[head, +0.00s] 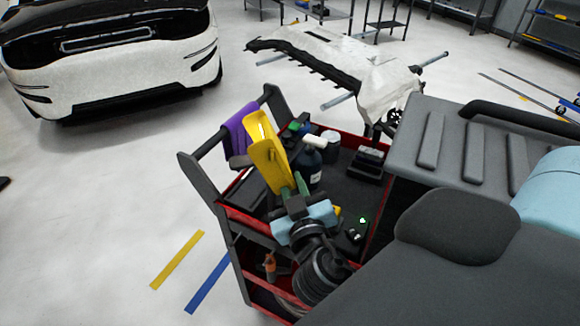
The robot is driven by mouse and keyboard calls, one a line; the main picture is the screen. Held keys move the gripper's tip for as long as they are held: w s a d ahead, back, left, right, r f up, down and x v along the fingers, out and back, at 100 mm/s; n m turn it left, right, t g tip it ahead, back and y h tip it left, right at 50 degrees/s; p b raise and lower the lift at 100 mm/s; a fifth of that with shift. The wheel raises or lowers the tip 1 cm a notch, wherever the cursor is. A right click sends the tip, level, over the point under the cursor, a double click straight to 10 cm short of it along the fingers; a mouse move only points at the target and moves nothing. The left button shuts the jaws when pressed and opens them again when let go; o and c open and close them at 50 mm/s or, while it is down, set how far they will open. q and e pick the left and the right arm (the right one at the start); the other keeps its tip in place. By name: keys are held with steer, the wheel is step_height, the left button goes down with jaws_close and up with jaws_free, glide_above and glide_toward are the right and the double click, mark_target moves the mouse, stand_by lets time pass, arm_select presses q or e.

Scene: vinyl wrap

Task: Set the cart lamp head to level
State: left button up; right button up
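The cart (233,215), black with red trays, stands in the middle of the head view. My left gripper is not in view.
A dark bottle with a white top (311,165) and a dark box (368,163) stand in the cart. A purple cloth (240,130) hangs near its handle. A white bumper on a stand (340,65) is behind.

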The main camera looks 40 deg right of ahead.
steer(key=shift+x, duration=2.4)
steer(key=shift+s, duration=0.1)
jaws_close()
